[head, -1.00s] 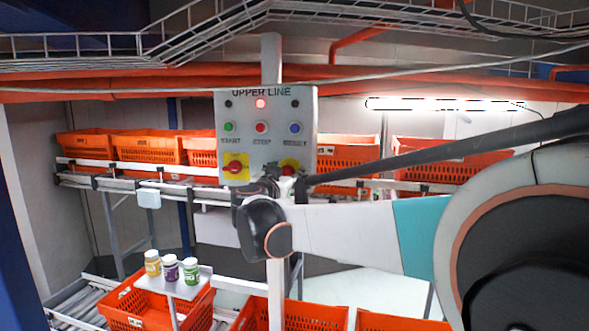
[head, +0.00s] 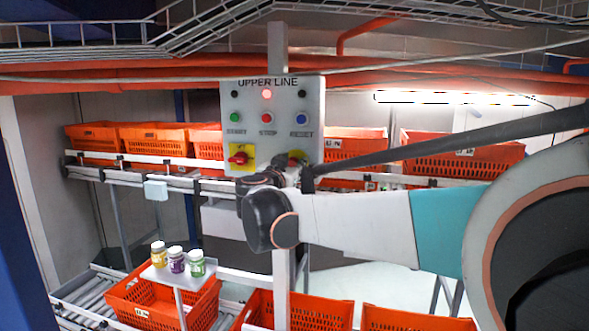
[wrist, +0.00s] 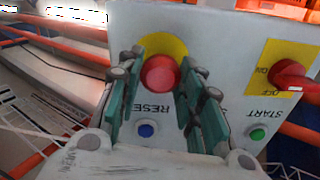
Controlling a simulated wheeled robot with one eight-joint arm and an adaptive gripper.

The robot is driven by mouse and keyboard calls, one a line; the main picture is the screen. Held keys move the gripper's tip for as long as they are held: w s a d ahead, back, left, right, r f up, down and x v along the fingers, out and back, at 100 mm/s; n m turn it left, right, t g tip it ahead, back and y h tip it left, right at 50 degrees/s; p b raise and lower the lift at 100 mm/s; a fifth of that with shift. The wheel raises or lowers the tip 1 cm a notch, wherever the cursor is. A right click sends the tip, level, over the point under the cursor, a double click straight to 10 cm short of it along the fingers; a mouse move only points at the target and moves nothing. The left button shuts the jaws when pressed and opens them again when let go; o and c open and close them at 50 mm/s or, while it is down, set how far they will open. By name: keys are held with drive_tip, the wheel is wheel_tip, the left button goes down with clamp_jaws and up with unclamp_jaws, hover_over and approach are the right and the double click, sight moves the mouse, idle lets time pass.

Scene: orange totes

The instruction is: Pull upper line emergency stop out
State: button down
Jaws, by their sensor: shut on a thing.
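The grey UPPER LINE control panel (head: 313,108) stands upright on a post in the head view. Its red emergency stop (wrist: 160,74) is a round knob on a yellow disc in the wrist view. My gripper (wrist: 162,68) is shut on this knob, with one green-padded finger on each side. In the head view my gripper (head: 292,174) covers most of the stop, and only part of the yellow disc shows.
A red rotary switch on a yellow plate (head: 241,158) is left of the stop. Green START (head: 235,118), red STOP (head: 267,118) and blue RESET (head: 302,118) buttons sit above. A red lamp (head: 266,94) glows. Orange totes (head: 155,146) line the conveyor behind.

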drive_tip(key=c, duration=1.1)
unclamp_jaws()
drive_tip(key=shift+s, duration=0.1)
drive_tip(key=shift+s+a, duration=0.1)
wheel_tip(320, 180, up, 10)
